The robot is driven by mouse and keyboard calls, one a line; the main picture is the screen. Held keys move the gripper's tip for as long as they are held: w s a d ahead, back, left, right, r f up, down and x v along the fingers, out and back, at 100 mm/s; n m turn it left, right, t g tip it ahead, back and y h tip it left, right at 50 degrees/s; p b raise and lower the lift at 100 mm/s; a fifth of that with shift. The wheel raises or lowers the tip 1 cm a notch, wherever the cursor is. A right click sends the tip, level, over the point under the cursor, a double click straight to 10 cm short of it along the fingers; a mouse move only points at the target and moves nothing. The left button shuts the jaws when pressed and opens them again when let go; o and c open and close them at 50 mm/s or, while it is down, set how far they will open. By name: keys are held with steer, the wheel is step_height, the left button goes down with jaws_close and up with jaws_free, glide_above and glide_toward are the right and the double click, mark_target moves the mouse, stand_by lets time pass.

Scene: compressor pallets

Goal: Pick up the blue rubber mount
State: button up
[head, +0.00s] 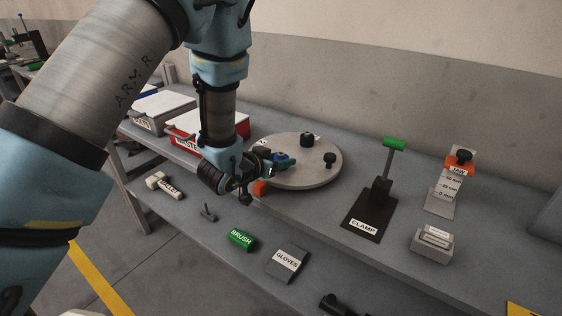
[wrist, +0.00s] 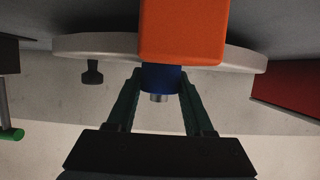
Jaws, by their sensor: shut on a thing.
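The blue rubber mount (wrist: 160,78) is a short blue cylinder with a silver stud, between my two fingers in the upside-down wrist view. My gripper (wrist: 160,88) is shut on it, with one finger on each side. In the head view the blue mount (head: 280,157) shows at my gripper (head: 277,160), over the left part of the round grey plate (head: 292,178). Parts of my wrist hide some of it there. I cannot tell whether the mount touches the plate. An orange block (wrist: 180,32) covers one end of the mount in the wrist view.
The orange block (head: 259,187) shows beside my wrist at the bench edge. Red and white bins are at left.

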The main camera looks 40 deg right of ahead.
jaws_close()
steer(key=shift+r, duration=0.15)
